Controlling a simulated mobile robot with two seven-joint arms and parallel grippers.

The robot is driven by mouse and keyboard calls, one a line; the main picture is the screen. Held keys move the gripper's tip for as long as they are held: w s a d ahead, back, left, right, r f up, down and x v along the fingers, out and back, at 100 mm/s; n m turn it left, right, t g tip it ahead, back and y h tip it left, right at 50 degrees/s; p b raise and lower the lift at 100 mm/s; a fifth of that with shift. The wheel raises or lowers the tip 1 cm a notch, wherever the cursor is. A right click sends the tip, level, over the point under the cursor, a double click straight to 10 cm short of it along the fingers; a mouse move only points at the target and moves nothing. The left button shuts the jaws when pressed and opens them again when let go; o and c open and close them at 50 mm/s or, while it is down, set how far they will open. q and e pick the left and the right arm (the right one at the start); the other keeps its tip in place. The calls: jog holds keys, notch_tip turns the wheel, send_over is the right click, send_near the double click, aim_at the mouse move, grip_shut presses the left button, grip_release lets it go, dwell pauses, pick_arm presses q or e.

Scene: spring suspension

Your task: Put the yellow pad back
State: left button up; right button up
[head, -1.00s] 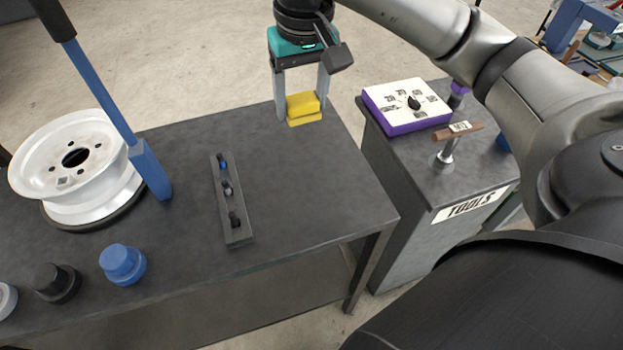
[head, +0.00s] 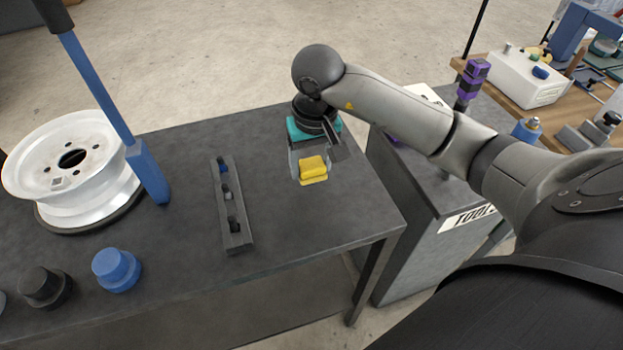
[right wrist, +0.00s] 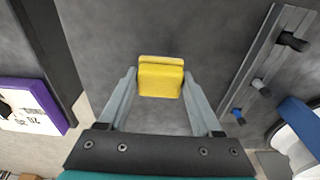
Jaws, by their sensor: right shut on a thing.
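The yellow pad (head: 313,169) is a small yellow block with a thin yellow base, over the dark workbench (head: 300,225) near its right end. My right gripper (head: 310,176) is shut on the pad, with one grey finger at each side of it. The pad also shows between the fingertips of the right gripper (right wrist: 160,82) in the right wrist view, the yellow pad (right wrist: 160,76) there facing the camera. I cannot tell whether its underside touches the bench. My left gripper is not in view.
A dark rail with several small knobs (head: 236,240) lies left of the pad. A white wheel (head: 95,185), a blue post (head: 148,172) and a blue knob (head: 117,268) stand further left. The tools cabinet (head: 420,245) stands right of the bench. Bench around the pad is clear.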

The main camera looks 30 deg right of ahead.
aim_at(311, 177)
jog(key=shift+f+b, duration=0.35)
jog(key=shift+f, duration=1.8)
jog(key=shift+f, duration=0.1)
jog(key=o, duration=0.9)
jog(key=shift+f, duration=0.15)
jog(key=shift+c, duration=0.2)
jog(key=o, duration=0.5)
jog(key=shift+c, duration=0.2)
jog(key=shift+r, duration=0.2)
jog(key=shift+r, duration=0.35)
jog(key=r, duration=0.3)
jog(key=s+r+p, duration=0.1)
jog(key=r, duration=0.7)
jog(key=shift+s+a+r+p, duration=0.15)
jog(key=shift+s+a+p, duration=0.1)
jog(key=shift+p, duration=0.15)
